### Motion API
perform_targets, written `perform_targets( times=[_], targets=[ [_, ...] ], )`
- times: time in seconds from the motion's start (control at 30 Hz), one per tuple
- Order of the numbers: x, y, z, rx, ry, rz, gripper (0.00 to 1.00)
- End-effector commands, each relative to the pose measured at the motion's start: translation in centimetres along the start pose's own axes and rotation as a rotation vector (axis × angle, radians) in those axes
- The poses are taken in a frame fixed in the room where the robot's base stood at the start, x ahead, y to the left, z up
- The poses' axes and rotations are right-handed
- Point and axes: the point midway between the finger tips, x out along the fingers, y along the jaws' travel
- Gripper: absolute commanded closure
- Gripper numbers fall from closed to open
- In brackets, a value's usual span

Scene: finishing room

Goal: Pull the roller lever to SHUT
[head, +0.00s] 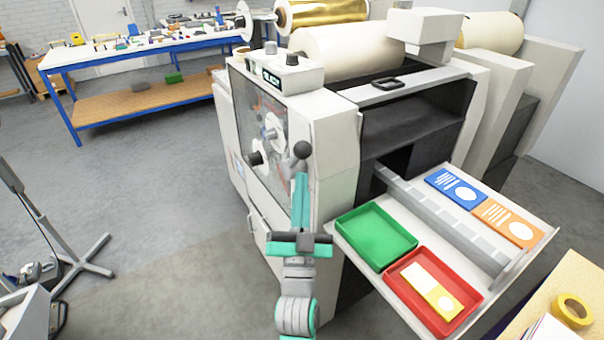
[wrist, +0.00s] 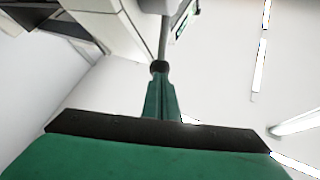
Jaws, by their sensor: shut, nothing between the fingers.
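The roller lever's black ball knob (head: 303,149) stands out from the left side panel of the white machine (head: 335,150). My gripper (head: 301,176) is in front of that panel, its teal fingers pointing up and shut together with nothing between them. The fingertips are just below the knob in the head view. In the wrist view my gripper (wrist: 159,85) shows from behind, and a dark round knob (wrist: 159,67) with a grey rod (wrist: 163,38) appears right at the fingertips. I cannot tell whether they touch. No SHUT marking can be read.
A tray shelf (head: 545,232) juts out at the right, bearing a green tray (head: 345,222), a red tray (head: 476,296) and printed cards. A blue-framed workbench (head: 140,52) stands at the back left.

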Motion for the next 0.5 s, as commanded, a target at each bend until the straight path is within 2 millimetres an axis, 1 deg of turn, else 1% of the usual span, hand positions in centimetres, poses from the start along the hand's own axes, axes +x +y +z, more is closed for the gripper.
perform_targets(
  times=[0.03,0.2,0.3,0.5],
  targets=[
    [0.8,0.0,-0.1,0.001,0.003,0.0,1.0],
    [2.3,0.0,-0.1,-0.001,0.002,0.0,1.0],
    [2.9,0.1,0.0,-0.001,0.001,0.001,1.0],
    [3.1,-0.1,0.1,0.0,-0.001,-0.002,1.0]
  ],
)
